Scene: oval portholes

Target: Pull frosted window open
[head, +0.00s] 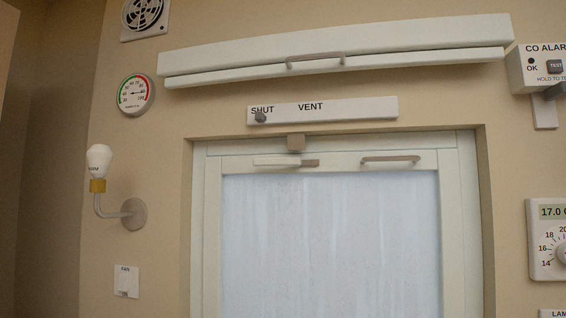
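The frosted window (330,245) is in the middle of the head view, set in a white frame inside a recess in the beige wall. It looks closed, and its lower part is cut off by the picture's bottom edge. A metal bar handle (390,159) is on the top rail at the right. A white lever with a grey-brown end (286,162) lies level on the top rail at the left. A brown block (296,143) sits on the frame just above it. Neither of my grippers is in view.
Above the window are a SHUT/VENT slider (322,110) with its knob at SHUT, and a long white housing with a handle (335,52). A bulb lamp (98,162) juts out at left. A CO alarm (540,66) and a thermostat (547,240) are at right.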

